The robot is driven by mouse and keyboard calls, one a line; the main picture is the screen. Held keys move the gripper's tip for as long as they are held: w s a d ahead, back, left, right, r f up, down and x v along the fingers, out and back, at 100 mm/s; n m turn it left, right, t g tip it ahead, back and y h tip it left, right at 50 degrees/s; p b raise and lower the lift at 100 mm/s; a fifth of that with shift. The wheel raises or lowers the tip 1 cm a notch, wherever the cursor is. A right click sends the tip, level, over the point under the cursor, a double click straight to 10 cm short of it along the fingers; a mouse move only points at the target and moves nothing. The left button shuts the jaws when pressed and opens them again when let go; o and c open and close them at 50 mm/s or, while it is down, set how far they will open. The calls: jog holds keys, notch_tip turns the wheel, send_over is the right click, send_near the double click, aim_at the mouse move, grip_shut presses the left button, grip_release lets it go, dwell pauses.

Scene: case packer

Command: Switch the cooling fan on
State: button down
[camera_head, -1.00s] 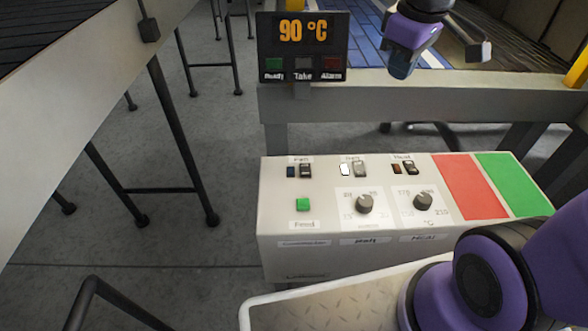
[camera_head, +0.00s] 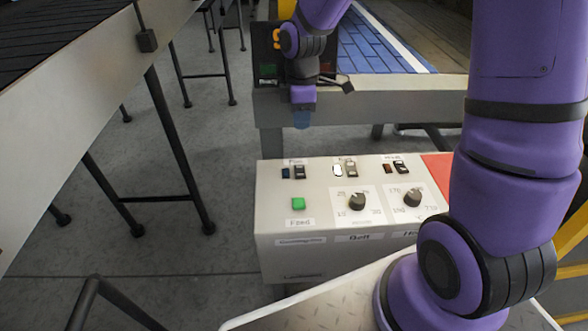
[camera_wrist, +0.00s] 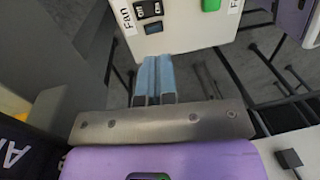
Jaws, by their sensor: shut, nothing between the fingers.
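The fan switch (camera_head: 300,172) is a small black rocker under the "Fan" label, at the left end of the white control box (camera_head: 262,210). A dark blue lamp (camera_head: 286,173) sits beside it and looks unlit. In the wrist view the rocker (camera_wrist: 147,8), the lamp (camera_wrist: 153,27) and the FAN label (camera_wrist: 125,17) show at the top. My gripper (camera_head: 302,120) is shut and empty, its blue fingers pointing down behind and above the fan switch, apart from it. In the wrist view the fingertips (camera_wrist: 155,62) are just short of the box's edge.
Right of the fan switch are the belt switch (camera_head: 351,171) with a bright white lamp and the heat switch (camera_head: 402,168). A green feed button (camera_head: 298,204) and two knobs lie in front. My arm hides the display and the box's right end.

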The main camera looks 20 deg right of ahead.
aim_at(300, 174)
jog(key=shift+a+f, duration=0.1)
jog(key=shift+a, duration=0.05)
jog(key=f, duration=0.4)
jog(key=s+f, duration=0.1)
jog(key=f, duration=0.9)
jog(key=shift+s+a, duration=0.2)
jog(key=shift+s, duration=0.1)
jog(key=shift+w, duration=0.1)
